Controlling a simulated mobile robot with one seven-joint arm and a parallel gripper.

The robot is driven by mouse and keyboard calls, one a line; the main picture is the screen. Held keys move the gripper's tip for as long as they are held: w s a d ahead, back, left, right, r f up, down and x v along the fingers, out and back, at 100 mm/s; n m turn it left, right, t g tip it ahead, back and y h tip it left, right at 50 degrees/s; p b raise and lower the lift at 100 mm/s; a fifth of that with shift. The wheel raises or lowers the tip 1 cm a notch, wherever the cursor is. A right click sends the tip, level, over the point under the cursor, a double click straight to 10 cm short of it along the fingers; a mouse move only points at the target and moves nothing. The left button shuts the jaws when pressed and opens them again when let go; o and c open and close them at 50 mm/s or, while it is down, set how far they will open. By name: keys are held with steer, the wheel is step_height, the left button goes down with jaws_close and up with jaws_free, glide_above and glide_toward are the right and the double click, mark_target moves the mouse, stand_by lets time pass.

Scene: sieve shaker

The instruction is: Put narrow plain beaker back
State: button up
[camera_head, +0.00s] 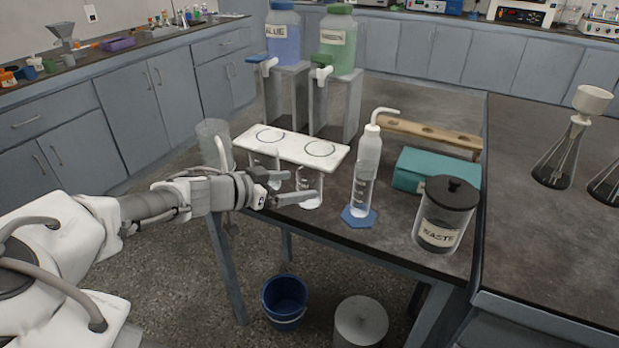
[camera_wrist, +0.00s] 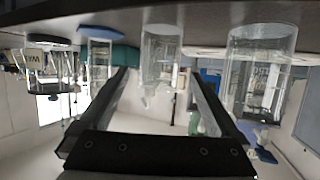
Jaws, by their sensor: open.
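A clear glass beaker (camera_head: 309,181) stands at the front of the table, by the right end of the white two-ring stand (camera_head: 290,148). I take it to be the narrow plain beaker, though its markings are hard to read. In the wrist view, which is upside down, this beaker (camera_wrist: 160,55) appears in line with the gap between my fingers. My gripper (camera_head: 298,188) is open and level beside it. In the wrist view its fingers (camera_wrist: 160,78) reach toward the beaker; contact cannot be told. A wider clear vessel (camera_head: 213,143) stands left of the stand.
The WASTE jar (camera_head: 444,216), teal box (camera_head: 424,168) and wooden rack (camera_head: 430,134) stand farther right. BLUE (camera_head: 283,38) and GREEN (camera_head: 337,45) containers are behind. A bucket (camera_head: 284,298) is on the floor.

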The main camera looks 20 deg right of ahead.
steer(key=v, duration=0.4)
steer(key=shift+p, duration=0.35)
